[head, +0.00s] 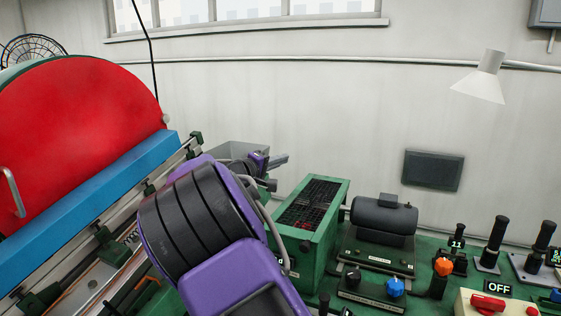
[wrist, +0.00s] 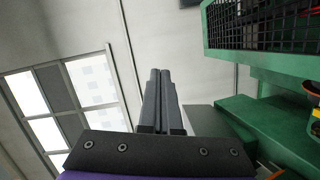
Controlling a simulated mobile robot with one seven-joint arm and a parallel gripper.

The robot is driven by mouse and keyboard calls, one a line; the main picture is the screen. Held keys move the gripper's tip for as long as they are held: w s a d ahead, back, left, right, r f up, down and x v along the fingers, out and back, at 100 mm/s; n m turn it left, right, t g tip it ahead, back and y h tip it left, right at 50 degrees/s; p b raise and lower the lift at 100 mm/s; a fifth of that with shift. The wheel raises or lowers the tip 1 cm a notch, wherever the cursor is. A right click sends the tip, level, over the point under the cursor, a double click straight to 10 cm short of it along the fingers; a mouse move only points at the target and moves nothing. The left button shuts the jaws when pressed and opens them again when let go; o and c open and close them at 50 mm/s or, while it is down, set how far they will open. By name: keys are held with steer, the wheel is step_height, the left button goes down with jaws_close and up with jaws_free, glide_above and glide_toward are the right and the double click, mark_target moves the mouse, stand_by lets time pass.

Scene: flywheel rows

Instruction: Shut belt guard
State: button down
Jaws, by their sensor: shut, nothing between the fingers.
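A large red rounded panel (head: 75,140) with a pale bar handle (head: 12,192) stands at the left in the head view and looks like the belt guard. A blue strip (head: 90,205) runs along its lower edge. I cannot tell whether it is open or shut. My gripper (head: 282,160) is well to the right of the panel, beyond my purple arm, pointing right towards the back wall. Its grey fingers show together and empty in the wrist view (wrist: 160,78). The red panel is not in the wrist view.
A green box with a dark mesh top (head: 312,205) stands right of my arm; its mesh also shows in the wrist view (wrist: 265,25). A dark motor (head: 383,215), levers (head: 492,245) and knobs fill the green bench at right. A lamp (head: 482,78) hangs above.

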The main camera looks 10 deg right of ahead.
steer(key=s+a+r, duration=0.4)
steer(key=s+r, duration=0.2)
steer(key=s, duration=0.2)
steer(key=shift+s+a+r+p, duration=0.2)
steer(key=shift+s+a+p, duration=0.1)
steer(key=shift+a, duration=0.1)
